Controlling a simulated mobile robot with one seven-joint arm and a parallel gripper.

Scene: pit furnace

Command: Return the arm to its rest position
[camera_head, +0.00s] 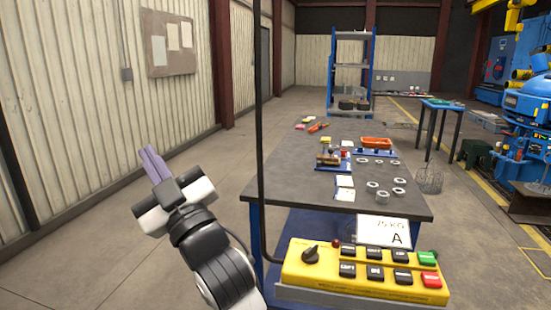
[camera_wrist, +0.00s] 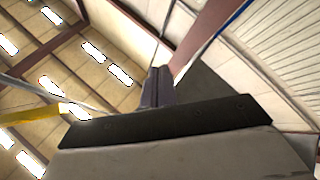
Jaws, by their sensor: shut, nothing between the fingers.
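My gripper (camera_head: 148,152) shows at the left of the head view, at the end of my raised black-and-white arm. Its purple-grey fingers are together, with nothing between them, and point up and to the left. It is in free air left of the table, apart from everything. In the wrist view the shut fingers (camera_wrist: 157,85) stand in the middle, above a dark gripper body. Behind them are the roof and a wall.
A dark-topped table (camera_head: 290,170) holds several metal rings, an orange tray (camera_head: 376,142) and small parts. A yellow button panel (camera_head: 365,272) stands in front. A blue shelf (camera_head: 350,75) is behind, blue machinery (camera_head: 528,105) at right. The floor left of the table is clear.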

